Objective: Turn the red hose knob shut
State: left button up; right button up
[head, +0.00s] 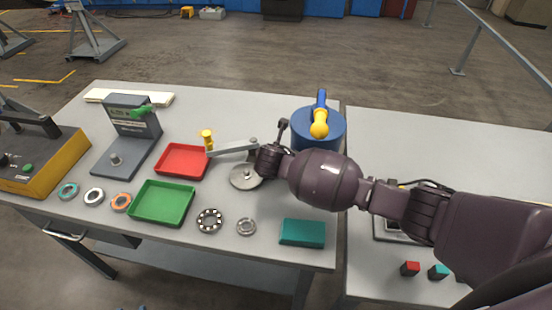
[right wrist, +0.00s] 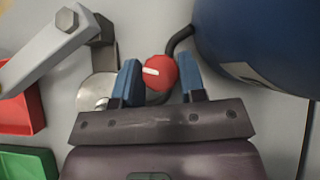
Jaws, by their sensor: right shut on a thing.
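The red hose knob (right wrist: 160,73) shows in the right wrist view as a round red cap with a short white mark, which lies nearly level and points left. It sits by a bent black hose (right wrist: 178,42) next to the blue drum (right wrist: 255,40). My right gripper (right wrist: 160,80) is shut on the knob, with one blue fingertip on each side of it. In the head view my right gripper (head: 262,158) reaches in from the right and hides the knob. My left gripper is in neither view.
A grey arm (head: 233,149) and a round metal disc (head: 246,177) stand close to the gripper's left. A red tray (head: 182,161), a green tray (head: 162,203) and a teal block (head: 302,233) lie nearby. The drum carries a blue and yellow fitting (head: 320,120).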

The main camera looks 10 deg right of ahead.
jog(key=shift+a+m, duration=0.1)
jog(key=shift+m, duration=0.2)
jog(key=m+g+h, duration=0.1)
jog(key=m+h, duration=0.1)
jog(key=shift+w+a+m, duration=0.1)
jog(key=shift+m, duration=0.2)
jog(key=m+g+h, duration=0.2)
jog(key=m, duration=0.1)
jog(key=shift+a+m, duration=0.1)
jog(key=shift+m, duration=0.3)
jog(key=m+g+h, duration=0.1)
jog(key=m+g, duration=0.1)
jog(key=m, duration=0.1)
jog(key=shift+w+g+h, duration=0.15)
jog(key=shift+g+h, duration=0.15)
jog(key=shift+m+g+b, duration=0.65)
jog(key=shift+m+g, duration=0.85)
jog(key=shift+m, duration=0.6)
jog(key=o, duration=0.9)
